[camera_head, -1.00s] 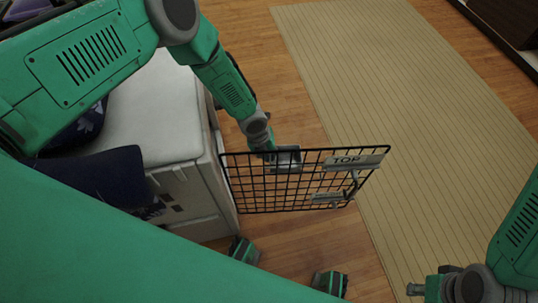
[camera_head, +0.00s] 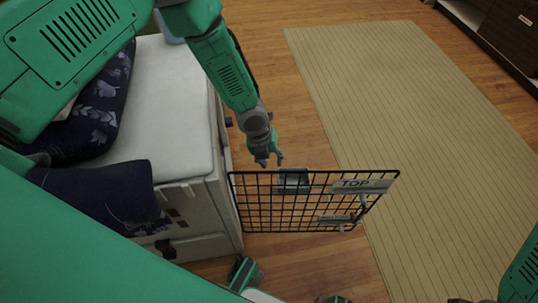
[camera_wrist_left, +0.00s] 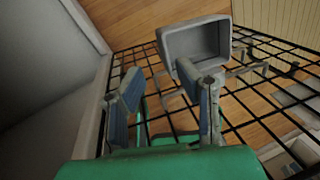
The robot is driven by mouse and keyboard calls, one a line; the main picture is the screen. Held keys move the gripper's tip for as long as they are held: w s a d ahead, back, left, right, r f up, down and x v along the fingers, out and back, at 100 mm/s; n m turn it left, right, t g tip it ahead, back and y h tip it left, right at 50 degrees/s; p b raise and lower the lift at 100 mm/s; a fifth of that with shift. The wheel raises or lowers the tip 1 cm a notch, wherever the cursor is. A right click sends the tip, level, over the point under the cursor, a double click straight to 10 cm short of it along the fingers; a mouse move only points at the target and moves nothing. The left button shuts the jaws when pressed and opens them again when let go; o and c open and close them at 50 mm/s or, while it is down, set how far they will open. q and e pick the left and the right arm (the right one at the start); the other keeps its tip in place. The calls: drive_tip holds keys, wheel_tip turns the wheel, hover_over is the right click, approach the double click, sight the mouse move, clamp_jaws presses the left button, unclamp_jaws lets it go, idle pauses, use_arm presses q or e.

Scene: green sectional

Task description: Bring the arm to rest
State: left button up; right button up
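My left arm comes in from the left over a white box-like unit. Its gripper (camera_head: 268,162) points down just behind the top edge of a black wire door (camera_head: 262,205). The two fingers stand apart with nothing between them, as the left wrist view also shows (camera_wrist_left: 168,100). A grey open-faced box (camera_head: 293,181) is fixed on the wire door, just right of the fingertips; in the wrist view the box (camera_wrist_left: 197,48) lies beyond the right finger, and I cannot tell whether they touch. Of my right arm, only a green link shows at the lower right edge; its gripper is out of view.
Dark blue cushions (camera_head: 105,185) lie at the unit's left. A beige striped rug (camera_head: 410,120) and bare wood floor (camera_head: 275,60) are clear. A dark cabinet (camera_head: 510,30) stands at upper right.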

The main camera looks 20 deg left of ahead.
use_arm(q)
drive_tip(key=shift+v, duration=1.45)
